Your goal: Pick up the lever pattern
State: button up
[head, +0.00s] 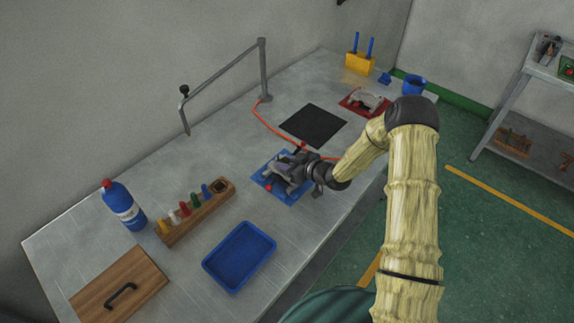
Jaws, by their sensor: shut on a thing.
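My gripper (284,173) is low over the blue mat (291,196) in the middle of the bench. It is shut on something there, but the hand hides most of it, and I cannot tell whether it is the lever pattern. A small red piece (268,187) shows at the near left of the jaws, on or just above the mat. Grey parts around the jaws are hard to tell apart from the gripper. I cannot make out the lever pattern clearly anywhere else.
A blue tray (240,287), a wooden rack (208,213) of coloured tools and a blue bottle (121,206) stand to the near left. A black mat (313,125) lies behind. A red mat (381,113) holds a grey device. A jointed metal post (263,70) rises at the back.

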aim_at(287, 162)
notch_tip(287, 162, up, 10)
jog(key=b, duration=0.1)
jog(key=shift+b, duration=0.35)
jog(key=shift+w+d, duration=0.1)
dwell(0.9)
